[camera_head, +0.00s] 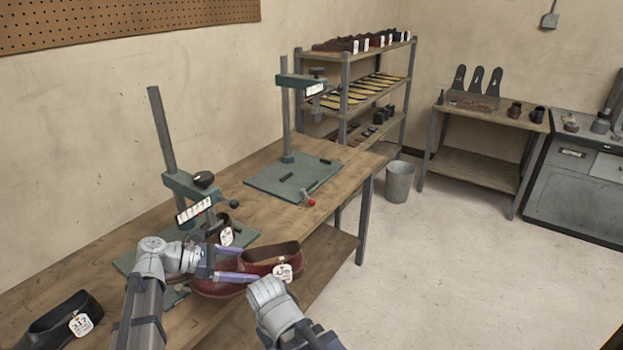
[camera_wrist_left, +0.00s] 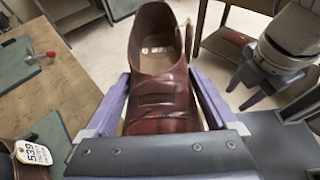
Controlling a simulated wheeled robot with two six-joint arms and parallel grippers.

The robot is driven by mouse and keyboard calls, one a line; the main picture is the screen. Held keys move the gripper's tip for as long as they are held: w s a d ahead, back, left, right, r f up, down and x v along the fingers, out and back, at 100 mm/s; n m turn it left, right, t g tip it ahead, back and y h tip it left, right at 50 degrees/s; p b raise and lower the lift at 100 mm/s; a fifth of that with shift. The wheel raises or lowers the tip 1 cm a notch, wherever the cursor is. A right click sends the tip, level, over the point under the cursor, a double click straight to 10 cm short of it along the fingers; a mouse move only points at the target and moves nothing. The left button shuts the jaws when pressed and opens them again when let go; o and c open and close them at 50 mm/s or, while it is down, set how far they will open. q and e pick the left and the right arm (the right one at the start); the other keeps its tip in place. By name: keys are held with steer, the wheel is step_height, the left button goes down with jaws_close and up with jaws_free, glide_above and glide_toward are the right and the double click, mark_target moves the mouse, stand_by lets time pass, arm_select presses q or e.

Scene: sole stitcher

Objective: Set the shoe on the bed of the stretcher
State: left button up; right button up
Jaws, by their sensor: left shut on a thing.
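My left gripper (camera_head: 249,264) is shut on a dark red loafer (camera_head: 278,256) with a white tag, held in the air near the front edge of the workbench. In the left wrist view the loafer (camera_wrist_left: 160,85) sits between the two purple fingers, its opening facing away from the wrist. The near stretcher has a green bed (camera_head: 245,236), partly hidden by my left arm, and a brown shoe with a tag (camera_head: 226,236) is at it. The far stretcher's green bed (camera_head: 270,180) holds no shoe. My right gripper (camera_wrist_left: 262,75) is beside the loafer; its jaw opening is unclear.
A black tagged shoe (camera_head: 62,322) lies at the bench's near left. The wooden bench top (camera_head: 235,195) has free room between the stretchers. A shelf rack (camera_head: 345,95), a grey bin (camera_head: 399,183) and a side table (camera_head: 492,117) stand beyond the bench. The floor at right is clear.

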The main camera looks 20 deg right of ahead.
arm_select(q)
step_height(320, 180, up, 8)
steer(key=p, duration=0.8)
steer(key=shift+r, duration=0.2)
